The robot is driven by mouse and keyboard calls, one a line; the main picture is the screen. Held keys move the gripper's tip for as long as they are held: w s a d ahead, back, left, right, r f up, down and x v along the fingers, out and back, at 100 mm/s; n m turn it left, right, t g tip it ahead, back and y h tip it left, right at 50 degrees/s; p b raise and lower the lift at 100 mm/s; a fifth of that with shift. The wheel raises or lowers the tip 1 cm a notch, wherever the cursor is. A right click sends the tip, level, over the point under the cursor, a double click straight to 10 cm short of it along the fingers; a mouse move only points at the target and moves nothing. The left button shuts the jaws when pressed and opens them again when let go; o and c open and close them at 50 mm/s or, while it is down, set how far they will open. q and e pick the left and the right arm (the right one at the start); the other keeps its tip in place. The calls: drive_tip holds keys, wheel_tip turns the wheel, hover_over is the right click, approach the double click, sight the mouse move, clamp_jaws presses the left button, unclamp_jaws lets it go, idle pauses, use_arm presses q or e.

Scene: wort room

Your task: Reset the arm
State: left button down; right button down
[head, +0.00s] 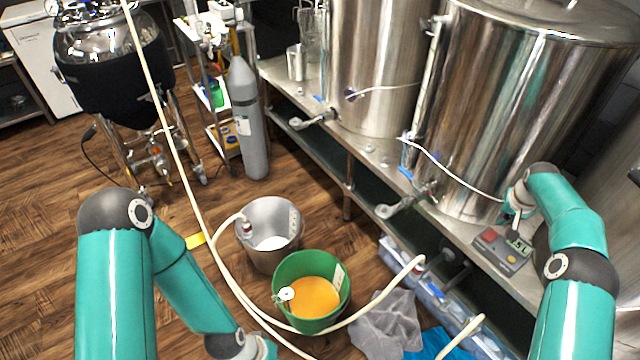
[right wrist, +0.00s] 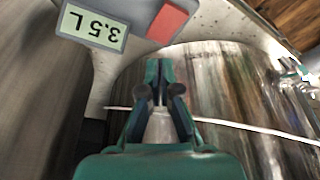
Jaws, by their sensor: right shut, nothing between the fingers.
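My right arm (head: 570,225) comes in from the lower right. Its gripper (head: 514,206) is by the front of the right steel kettle, above the bench, close to a grey display box (head: 502,249). In the right wrist view the gripper (right wrist: 161,92) has its fingers together with nothing between them. The display box (right wrist: 125,20) shows 3.5 L upside down there, beside a red button. My left arm (head: 160,270) bends down at the lower left. Its end is cut off by the bottom edge, so its fingers do not show.
Two steel kettles (head: 375,70) (head: 520,110) stand on the bench. On the floor are a steel bucket (head: 270,262), a green bucket (head: 285,268) with orange liquid, a pale hose (head: 175,150), a grey cloth (head: 388,325) and a gas cylinder (head: 247,120). Open wooden floor lies at left.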

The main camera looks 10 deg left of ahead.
drive_tip(key=shift+r, duration=0.85)
drive_tip(key=shift+a+r+p, duration=0.1)
drive_tip(key=shift+r+p, duration=0.15)
drive_tip(key=shift+p, duration=0.15)
drive_tip(key=s+a+f+n+g+y+p, duration=0.15)
drive_tip(key=s+a+p, duration=0.25)
drive_tip(key=s+a, duration=0.45)
drive_tip(key=s+a+f+n+g+y+p, duration=0.15)
drive_tip(key=s+a+p, duration=0.35)
drive_tip(key=a, duration=0.6)
drive_tip(key=s+a+y+p, duration=0.1)
drive_tip(key=s+a, duration=0.4)
drive_tip(key=s, duration=0.7)
drive_tip(key=s+a+m+y, duration=0.1)
drive_tip(key=s+a, duration=0.5)
drive_tip(key=s, duration=0.6)
drive_tip(key=shift+s+f+p, duration=0.3)
drive_tip(key=shift+s+p, duration=0.05)
